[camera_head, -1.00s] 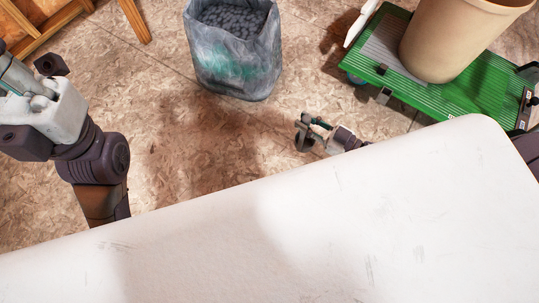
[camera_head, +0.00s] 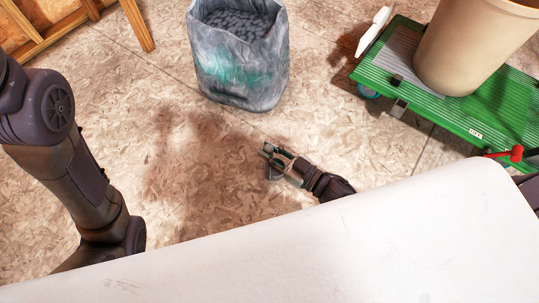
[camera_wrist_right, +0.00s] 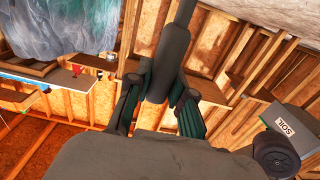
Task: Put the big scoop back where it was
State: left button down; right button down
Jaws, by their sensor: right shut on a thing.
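My right gripper (camera_head: 272,158) is low over the bare floor, in front of the grey bag, in the head view. In the right wrist view its fingers (camera_wrist_right: 160,95) close around a dark grey bar-like piece (camera_wrist_right: 172,50) that runs up between them. This may be the big scoop's handle, but I cannot make out a scoop bowl. A large dark grey shape fills the bottom of that view. My left arm is at the left of the head view; its gripper is out of the picture.
An open grey bag (camera_head: 240,75) of dark lumps stands at the top middle. A white surface (camera_head: 300,255) fills the front.

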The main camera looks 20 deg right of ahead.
jog(key=shift+f, duration=0.15)
jog(key=shift+f, duration=0.15)
jog(key=c, duration=1)
grip_release()
jog(key=shift+c, duration=0.2)
